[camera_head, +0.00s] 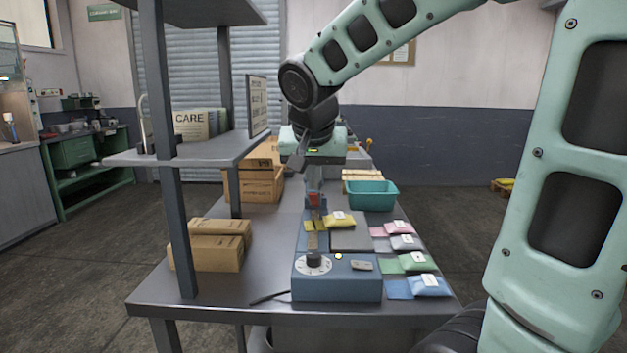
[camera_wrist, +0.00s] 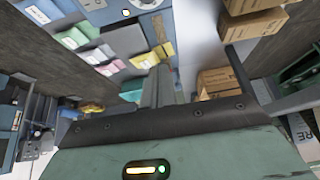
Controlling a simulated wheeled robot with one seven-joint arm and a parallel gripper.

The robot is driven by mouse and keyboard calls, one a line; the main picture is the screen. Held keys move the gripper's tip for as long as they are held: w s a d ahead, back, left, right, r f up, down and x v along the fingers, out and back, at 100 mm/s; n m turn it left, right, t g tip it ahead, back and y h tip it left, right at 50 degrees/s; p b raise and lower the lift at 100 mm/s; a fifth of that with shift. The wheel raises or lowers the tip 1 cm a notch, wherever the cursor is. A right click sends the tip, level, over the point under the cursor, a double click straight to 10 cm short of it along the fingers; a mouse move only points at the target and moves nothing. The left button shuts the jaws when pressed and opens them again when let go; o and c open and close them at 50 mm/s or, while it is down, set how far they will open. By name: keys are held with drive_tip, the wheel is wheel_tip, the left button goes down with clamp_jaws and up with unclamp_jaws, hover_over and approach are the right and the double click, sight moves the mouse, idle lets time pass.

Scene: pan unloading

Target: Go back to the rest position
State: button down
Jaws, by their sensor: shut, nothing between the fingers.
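Pink (camera_head: 398,227), grey (camera_head: 408,242), green (camera_head: 417,261) and blue (camera_head: 429,285) packets lie along the right edge. A teal bin (camera_head: 373,196) stands behind. Cardboard boxes (camera_head: 212,246) and a shelf post (camera_head: 181,220) are on the left, under a shelf (camera_head: 200,150).

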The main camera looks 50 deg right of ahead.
idle(0.3)
drive_tip(key=s+a+f+n+g+y+p, duration=0.15)
drive_tip(key=a+f+n, duration=0.25)
drive_tip(key=a, duration=0.5)
drive_tip(key=s+a+f+n+y+p, duration=0.1)
drive_tip(key=s+a+f+n+y, duration=0.3)
drive_tip(key=a, duration=0.6)
drive_tip(key=s+a+f+n+g+p, duration=0.1)
drive_tip(key=s+a+f+n+g, duration=0.1)
drive_tip(key=s+a+f+n, duration=0.3)
drive_tip(key=s+a+n, duration=0.4)
drive_tip(key=s+a, duration=0.2)
drive_tip(key=s, duration=0.1)
drive_tip(key=shift+s+f, duration=0.15)
drive_tip(key=shift+s, duration=0.1)
